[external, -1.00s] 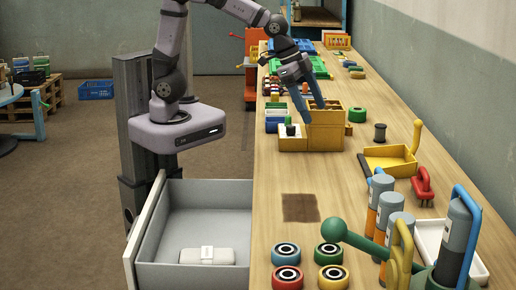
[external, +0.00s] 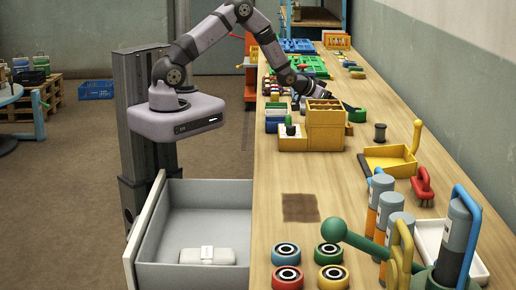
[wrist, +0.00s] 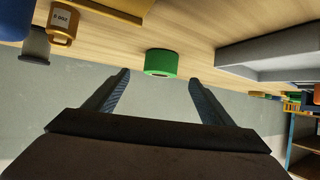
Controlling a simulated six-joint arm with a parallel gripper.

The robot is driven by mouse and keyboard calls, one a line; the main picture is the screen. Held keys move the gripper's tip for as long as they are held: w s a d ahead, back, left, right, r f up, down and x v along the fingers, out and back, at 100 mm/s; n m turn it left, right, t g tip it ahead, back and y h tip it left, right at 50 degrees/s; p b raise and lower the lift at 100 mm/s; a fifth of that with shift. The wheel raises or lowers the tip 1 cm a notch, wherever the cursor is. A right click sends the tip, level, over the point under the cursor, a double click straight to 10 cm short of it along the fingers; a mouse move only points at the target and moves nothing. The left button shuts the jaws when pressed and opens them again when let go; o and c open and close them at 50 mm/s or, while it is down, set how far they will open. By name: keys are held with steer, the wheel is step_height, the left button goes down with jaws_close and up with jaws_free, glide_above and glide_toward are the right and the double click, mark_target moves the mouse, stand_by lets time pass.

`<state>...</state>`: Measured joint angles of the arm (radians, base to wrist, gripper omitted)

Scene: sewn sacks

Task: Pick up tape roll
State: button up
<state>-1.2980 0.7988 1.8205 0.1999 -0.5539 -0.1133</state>
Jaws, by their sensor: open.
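A green tape roll (external: 357,115) sits on the bench to the right of the yellow organiser box. In the wrist view the same roll (wrist: 161,64) lies ahead, between the lines of my two fingers, with its pale hole partly showing. My gripper (external: 338,100) is low over the bench on the far side of the organiser, tilted toward the roll. Its fingers (wrist: 159,79) are apart with nothing between them. The roll appears just beyond the fingertips; I cannot tell the exact gap.
The yellow organiser box (external: 325,128) stands close in front of my gripper. A dark spool (external: 380,132) and a yellow tray (external: 388,158) lie to the right. Several coloured rings, including a blue one (external: 286,254), lie near the front. An open drawer (external: 195,222) juts out left.

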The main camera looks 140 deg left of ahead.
steer(key=shift+p+x, duration=0.45)
steer(key=shift+x, duration=0.6)
steer(key=shift+p+x, duration=0.75)
steer(key=shift+x, duration=0.1)
steer(key=shift+p+x, duration=0.65)
steer(key=shift+x, duration=1.1)
steer(key=shift+f, duration=0.1)
steer(key=c, duration=1.1)
steer(key=shift+c, duration=0.2)
steer(key=shift+s+r+b, duration=0.1)
steer(key=shift+r+b, duration=1.45)
steer(key=shift+r, duration=3.5)
